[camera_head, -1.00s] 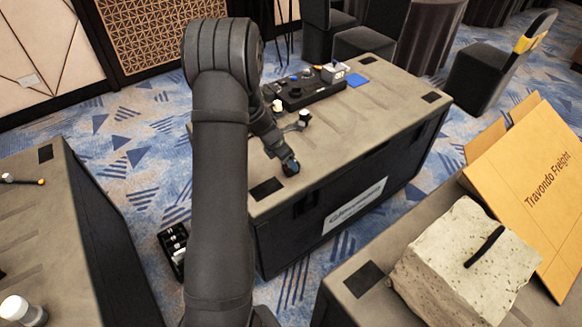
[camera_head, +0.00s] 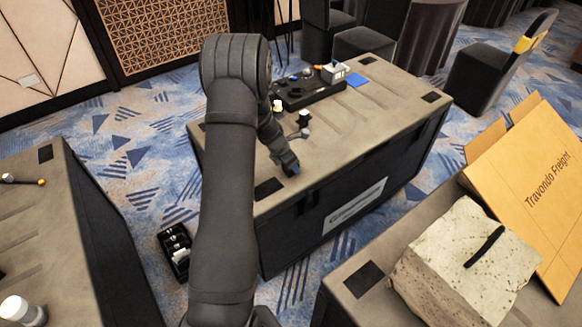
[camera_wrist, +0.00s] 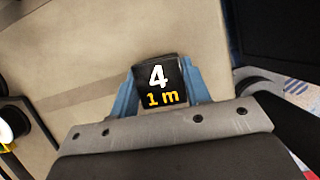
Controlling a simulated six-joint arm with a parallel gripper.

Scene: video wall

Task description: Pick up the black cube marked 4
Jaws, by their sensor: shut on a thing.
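The black cube marked 4 (camera_wrist: 162,82), with a white "4" and yellow "1 m" on its face, sits between the blue fingers of my gripper (camera_wrist: 160,88) in the wrist view. My gripper is shut on it. In the head view my gripper (camera_head: 291,169) is small, over the front part of the middle case's top (camera_head: 350,140). The cube is hard to make out there. I cannot tell whether it touches the case top.
A black device (camera_head: 310,90), a white-grey box (camera_head: 335,72) and a blue pad (camera_head: 357,80) are at the case's back. A small white-topped item (camera_head: 304,117) stands near my gripper. A stone block (camera_head: 465,265) and a cardboard box (camera_head: 530,190) are at right. The case top's right half is clear.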

